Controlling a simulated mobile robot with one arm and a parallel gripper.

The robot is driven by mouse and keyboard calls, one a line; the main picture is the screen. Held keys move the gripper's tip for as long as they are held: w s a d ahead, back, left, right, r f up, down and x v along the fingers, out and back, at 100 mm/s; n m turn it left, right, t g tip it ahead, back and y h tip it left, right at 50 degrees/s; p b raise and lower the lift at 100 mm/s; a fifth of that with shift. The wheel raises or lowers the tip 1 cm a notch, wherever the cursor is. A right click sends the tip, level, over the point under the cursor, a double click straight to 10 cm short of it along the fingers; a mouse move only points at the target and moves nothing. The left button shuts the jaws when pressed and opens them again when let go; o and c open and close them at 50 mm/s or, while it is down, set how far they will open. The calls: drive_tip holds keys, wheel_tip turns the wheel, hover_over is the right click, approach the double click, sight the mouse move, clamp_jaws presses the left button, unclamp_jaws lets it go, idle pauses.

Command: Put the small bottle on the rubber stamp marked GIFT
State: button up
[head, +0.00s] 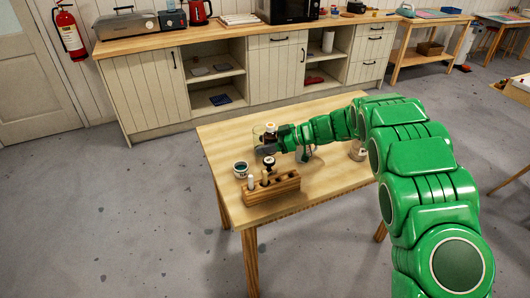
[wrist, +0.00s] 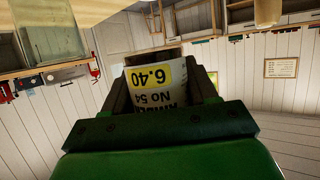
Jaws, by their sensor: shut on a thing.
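My gripper (head: 268,140) is shut on a small bottle, held above the far left part of the wooden table. The bottle (head: 270,127) shows a pale top in the head view. In the wrist view the bottle's white label (wrist: 157,82), reading 6.40 and No 54 upside down, sits between the two fingers (wrist: 158,90). A wooden block (head: 272,191) stands near the table's front left edge with several upright handled pieces in it, seemingly stamps. One has a dark knob (head: 269,161). No GIFT marking is readable, so I cannot tell which stamp bears it.
A small teal jar (head: 241,170) stands just behind and left of the block. A clear glass vessel (head: 258,133) is close to my gripper. Another jar (head: 357,152) stands near the table's right edge, by my arm. The front right tabletop (head: 335,182) is bare.

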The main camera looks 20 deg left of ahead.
sight(266, 159)
drive_tip(key=shift+w+a+f, duration=0.3)
drive_tip(key=shift+w+f, duration=0.2)
drive_tip(key=shift+f, duration=0.15)
drive_tip(key=shift+w+a+f, duration=0.3)
drive_tip(key=shift+w+f, duration=0.15)
drive_tip(key=shift+f, duration=1.7)
drive_tip(key=o, duration=1.1)
drive_tip(key=shift+f, duration=0.15)
drive_tip(key=shift+d+r, duration=0.2)
drive_tip(key=shift+r, duration=0.05)
drive_tip(key=v, duration=1.1)
drive_tip(key=shift+d, duration=0.35)
